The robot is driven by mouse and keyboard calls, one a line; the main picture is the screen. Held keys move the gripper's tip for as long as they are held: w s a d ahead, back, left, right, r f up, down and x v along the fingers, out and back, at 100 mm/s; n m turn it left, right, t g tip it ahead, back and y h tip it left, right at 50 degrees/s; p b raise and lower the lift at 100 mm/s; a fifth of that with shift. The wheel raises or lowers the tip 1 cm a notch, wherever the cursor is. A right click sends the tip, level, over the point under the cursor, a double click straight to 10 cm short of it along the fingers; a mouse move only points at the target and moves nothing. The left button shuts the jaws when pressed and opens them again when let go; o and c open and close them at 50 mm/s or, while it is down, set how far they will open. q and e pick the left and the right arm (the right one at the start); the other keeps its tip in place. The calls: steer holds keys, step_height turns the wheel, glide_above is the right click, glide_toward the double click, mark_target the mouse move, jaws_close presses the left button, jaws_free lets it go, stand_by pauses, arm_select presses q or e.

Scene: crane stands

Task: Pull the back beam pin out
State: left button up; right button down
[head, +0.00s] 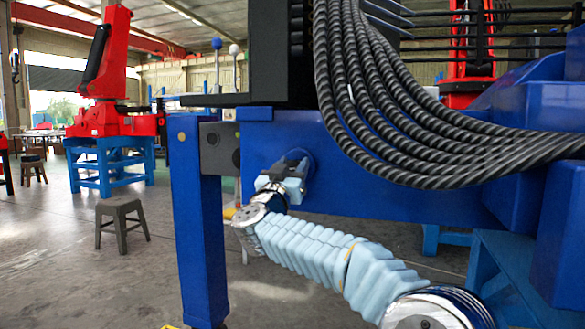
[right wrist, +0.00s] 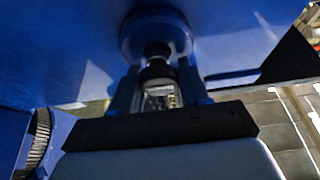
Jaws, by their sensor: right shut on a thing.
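The blue beam (head: 400,196) of the crane stand runs across the head view. The back beam pin (right wrist: 156,68) shows in the right wrist view as a dark, stepped knob in front of a round blue collar (right wrist: 154,32) on the beam face. My right gripper (head: 294,174) is at the beam's left part, near the blue leg. Its two fingers stand on either side of the pin and are shut on it. In the head view the gripper hides most of the pin. How far the pin sits in the collar cannot be told. My left gripper is not in view.
A blue leg (head: 200,225) stands just left of my right gripper. Thick black hoses (head: 372,85) hang above my right arm. Blue framework (head: 510,265) stands at the right. A stool (head: 121,220) and a red crane (head: 105,75) are farther off on open floor.

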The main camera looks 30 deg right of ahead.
steer(key=shift+s+a+f+b, duration=0.1)
steer(key=shift+s+a+b, duration=0.1)
steer(key=shift+s+a, duration=0.7)
steer(key=shift+s+a+b, duration=0.15)
steer(key=shift+s+a, duration=0.5)
steer(key=shift+a, duration=0.3)
steer(key=c, duration=0.7)
jaws_free()
steer(key=shift+s, duration=0.1)
steer(key=shift+a, duration=0.1)
steer(key=b+v, duration=0.1)
steer(key=v, duration=1.2)
steer(key=shift+s+a+f, duration=0.15)
steer(key=shift+s+a, duration=0.05)
steer(key=shift+s, duration=0.1)
